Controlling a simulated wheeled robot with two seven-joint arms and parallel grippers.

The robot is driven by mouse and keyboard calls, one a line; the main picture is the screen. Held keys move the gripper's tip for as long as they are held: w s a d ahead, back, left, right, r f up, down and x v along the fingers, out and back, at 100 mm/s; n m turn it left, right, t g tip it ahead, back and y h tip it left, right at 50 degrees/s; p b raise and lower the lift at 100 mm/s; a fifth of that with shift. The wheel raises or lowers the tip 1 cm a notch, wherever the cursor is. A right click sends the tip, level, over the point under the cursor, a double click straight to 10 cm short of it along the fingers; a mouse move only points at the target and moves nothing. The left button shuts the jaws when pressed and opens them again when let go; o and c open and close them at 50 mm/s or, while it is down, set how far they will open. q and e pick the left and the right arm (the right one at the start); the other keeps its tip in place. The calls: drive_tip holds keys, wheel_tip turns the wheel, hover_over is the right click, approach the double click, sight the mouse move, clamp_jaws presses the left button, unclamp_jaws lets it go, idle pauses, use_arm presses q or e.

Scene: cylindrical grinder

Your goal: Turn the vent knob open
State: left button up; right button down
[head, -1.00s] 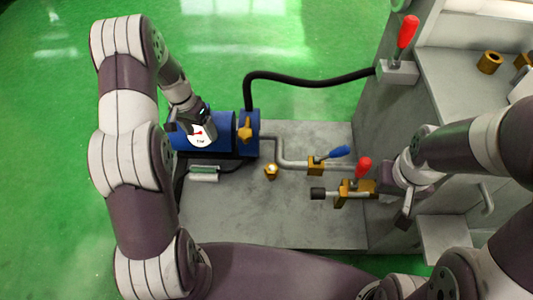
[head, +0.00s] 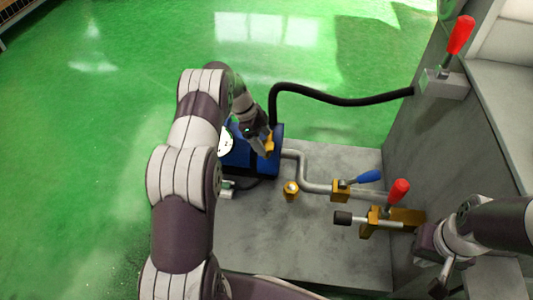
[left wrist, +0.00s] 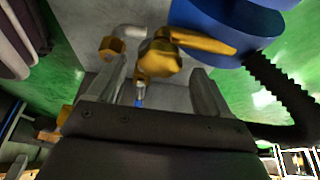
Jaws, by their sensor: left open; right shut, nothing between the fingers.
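The vent knob, a brass-yellow knob with a lever-like arm, sits on the blue pump body (head: 240,157). In the left wrist view the knob (left wrist: 158,56) lies ahead of the fingertips, roughly between them, with its arm pointing right; contact cannot be told. My left gripper (left wrist: 160,70) is open and empty. In the head view my left gripper (head: 263,142) is at the pump's top and partly covers the knob (head: 269,146). My right gripper (head: 441,284) is shut and empty at the lower right, away from the knob.
A black hose (head: 345,101) arches from the pump to the grey machine wall. A blue-handled valve (head: 341,190), a red-handled clamp (head: 398,192) and a small brass fitting (head: 291,190) stand on the grey plate (head: 310,245). A red lever (head: 460,36) stands upper right.

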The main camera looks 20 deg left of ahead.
sight(266, 144)
use_arm(q)
drive_tip(key=b+x, duration=0.1)
drive_tip(key=x, duration=0.2)
drive_tip(key=shift+f, duration=0.1)
drive_tip(key=c, duration=1)
